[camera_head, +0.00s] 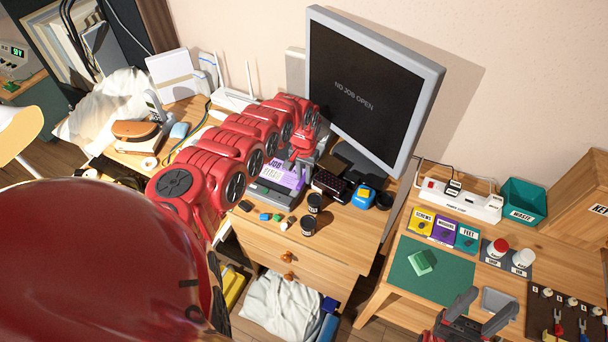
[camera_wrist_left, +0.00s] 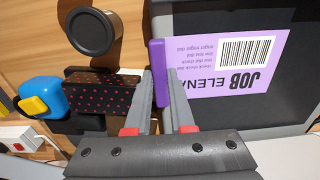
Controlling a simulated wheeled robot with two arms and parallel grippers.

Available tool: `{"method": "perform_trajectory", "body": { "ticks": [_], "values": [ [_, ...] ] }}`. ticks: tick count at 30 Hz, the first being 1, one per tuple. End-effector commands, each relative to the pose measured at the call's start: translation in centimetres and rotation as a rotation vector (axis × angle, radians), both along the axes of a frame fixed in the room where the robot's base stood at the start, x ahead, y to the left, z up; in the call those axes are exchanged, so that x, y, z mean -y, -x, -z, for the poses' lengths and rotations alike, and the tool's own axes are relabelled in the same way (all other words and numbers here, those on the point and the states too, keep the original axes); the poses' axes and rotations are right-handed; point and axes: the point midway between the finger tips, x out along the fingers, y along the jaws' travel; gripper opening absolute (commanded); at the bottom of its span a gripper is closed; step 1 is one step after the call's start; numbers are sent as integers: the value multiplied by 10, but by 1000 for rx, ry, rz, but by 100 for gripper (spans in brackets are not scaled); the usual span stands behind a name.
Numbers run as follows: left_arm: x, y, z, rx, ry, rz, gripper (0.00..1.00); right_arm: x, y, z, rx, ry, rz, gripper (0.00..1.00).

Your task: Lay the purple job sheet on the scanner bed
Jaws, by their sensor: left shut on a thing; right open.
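The purple job sheet (camera_head: 287,177) is flat over the dark scanner bed (camera_head: 262,194), below the monitor. In the left wrist view the sheet (camera_wrist_left: 215,75) shows a barcode and the word JOB, with the scanner (camera_wrist_left: 275,115) under it; I cannot tell if it touches the bed everywhere. My left gripper (camera_wrist_left: 160,85) is shut on an upright purple tab (camera_wrist_left: 159,60) at the sheet's edge. In the head view my left gripper (camera_head: 300,163) is partly hidden by its own arm. My right gripper (camera_head: 484,312) is open and empty at the lower right.
The monitor (camera_head: 375,85) reads NO JOB OPEN. The right table holds a green mat (camera_head: 405,265), labelled bins (camera_head: 443,232) and a power strip (camera_head: 459,200).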

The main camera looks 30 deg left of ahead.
Motion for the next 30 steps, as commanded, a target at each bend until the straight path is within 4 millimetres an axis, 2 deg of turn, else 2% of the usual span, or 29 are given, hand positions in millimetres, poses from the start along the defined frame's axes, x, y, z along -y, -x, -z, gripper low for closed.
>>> {"method": "perform_trajectory", "body": {
  "ticks": [4, 5, 10, 20, 26, 30],
  "values": [
    [0, 0, 0, 0, 0, 0, 0, 0, 0, 0, 0, 0, 0, 60],
    [0, 0, 0, 0, 0, 0, 25, 0, 0, 0, 0, 0, 0, 60],
    [0, 0, 0, 0, 0, 0, 55, 0, 0, 0, 0, 0, 0, 60],
    [2, 0, -3, 0, 2, 2, 56, 0, 0, 0, 0, 0, 0, 60],
    [0, -2, -25, 5, 0, 2, 56, 0, 0, 3, 0, 0, 0, 60],
    [-2, -1, -52, 4, -3, 1, 56, 0, 0, 6, 0, 0, 0, 60]
  ]
}}
